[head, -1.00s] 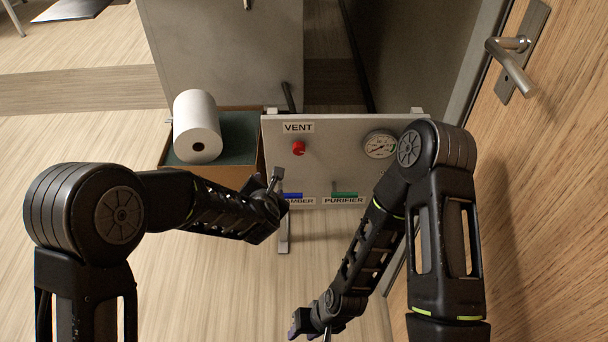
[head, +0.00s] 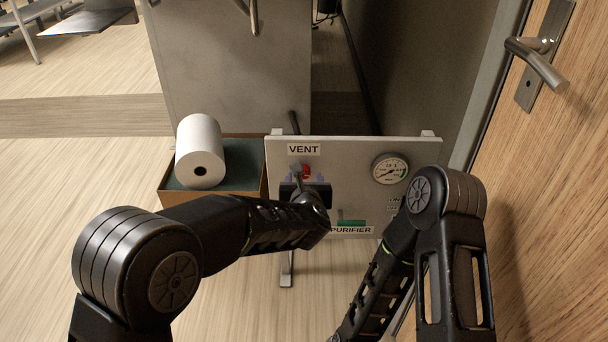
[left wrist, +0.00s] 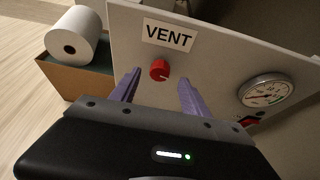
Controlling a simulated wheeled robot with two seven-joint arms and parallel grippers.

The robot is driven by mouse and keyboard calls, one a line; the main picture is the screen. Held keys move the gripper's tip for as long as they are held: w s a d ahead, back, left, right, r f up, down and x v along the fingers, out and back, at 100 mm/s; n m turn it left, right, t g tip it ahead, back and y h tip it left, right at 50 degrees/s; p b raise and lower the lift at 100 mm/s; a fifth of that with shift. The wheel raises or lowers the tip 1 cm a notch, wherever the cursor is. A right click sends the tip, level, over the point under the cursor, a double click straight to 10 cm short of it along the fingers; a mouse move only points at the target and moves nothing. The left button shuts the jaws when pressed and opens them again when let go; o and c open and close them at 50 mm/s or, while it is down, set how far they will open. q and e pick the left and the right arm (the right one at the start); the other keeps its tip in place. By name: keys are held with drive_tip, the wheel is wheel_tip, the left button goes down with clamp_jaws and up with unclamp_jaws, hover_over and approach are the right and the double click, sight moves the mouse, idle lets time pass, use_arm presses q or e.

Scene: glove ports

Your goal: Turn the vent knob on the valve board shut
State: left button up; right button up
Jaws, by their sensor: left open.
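The valve board (head: 350,160) is a pale upright panel with a VENT label (head: 304,149) at its upper left. Below the label is the red vent knob (head: 306,171), partly hidden by my gripper in the head view. The knob (left wrist: 160,70) shows whole in the left wrist view, between and beyond the purple fingers. My left gripper (left wrist: 157,88) is open and empty, its fingers on either side of the knob's line; I cannot tell whether they reach it. It also shows in the head view (head: 306,179). My right gripper is out of view below the board.
A gauge (head: 390,169) sits at the board's right. A green handle (head: 351,223) is above the PURIFIER label. A white paper roll (head: 200,150) lies on an open box (head: 245,190) to the left. A wooden door with a metal handle (head: 537,62) stands at the right.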

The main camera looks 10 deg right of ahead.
use_arm(q)
drive_tip(key=x, duration=0.5)
drive_tip(key=shift+c, duration=0.2)
clamp_jaws()
idle(0.3)
